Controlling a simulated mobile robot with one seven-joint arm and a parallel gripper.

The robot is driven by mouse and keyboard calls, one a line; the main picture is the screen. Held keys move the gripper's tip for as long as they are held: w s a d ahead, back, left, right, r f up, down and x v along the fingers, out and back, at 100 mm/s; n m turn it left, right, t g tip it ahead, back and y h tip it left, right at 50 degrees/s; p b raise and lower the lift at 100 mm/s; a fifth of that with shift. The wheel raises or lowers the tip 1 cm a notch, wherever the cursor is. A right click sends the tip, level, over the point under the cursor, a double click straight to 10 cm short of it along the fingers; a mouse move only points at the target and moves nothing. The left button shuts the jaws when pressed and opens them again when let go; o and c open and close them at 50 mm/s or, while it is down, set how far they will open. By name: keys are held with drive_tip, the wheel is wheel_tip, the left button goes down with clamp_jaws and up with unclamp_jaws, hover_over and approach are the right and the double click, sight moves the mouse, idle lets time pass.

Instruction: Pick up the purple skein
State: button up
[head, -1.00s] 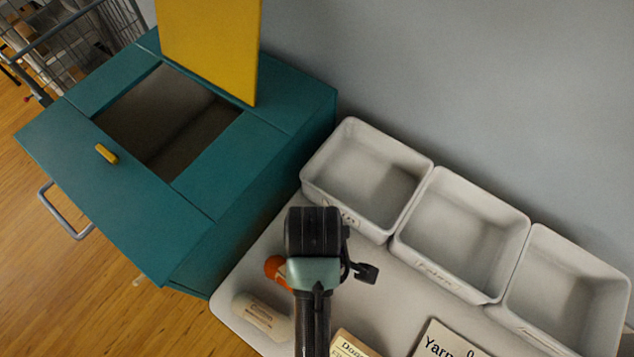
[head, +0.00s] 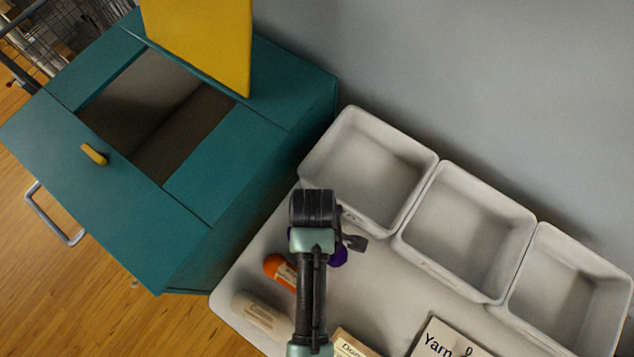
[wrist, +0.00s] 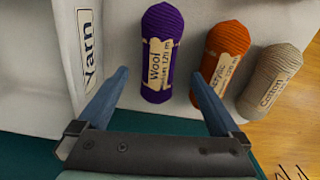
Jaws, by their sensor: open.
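The purple skein (wrist: 161,50), with a cream "Wool" label, lies on the white table in the wrist view. In the head view only a small part of the purple skein (head: 338,256) shows beside my arm, which hides the rest. My gripper (wrist: 158,76) is open and empty. In the wrist view its blue fingers are spread to either side of the purple skein's lower end in the picture. I cannot tell how high the fingers are above it. In the head view my wrist hides the fingertips.
An orange skein (wrist: 220,62) lies close right of the purple one, then a beige "Cotton" skein (wrist: 269,80). White bins (head: 420,190) line the wall. A teal box (head: 240,210) with a raised yellow flap (head: 205,40) stands left. Cards (head: 440,340) lie at the front.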

wheel_tip(320, 180, down, 4)
drive_tip(key=shift+f, duration=0.25)
drive_tip(key=shift+w, duration=0.1)
drive_tip(key=c, duration=1.4)
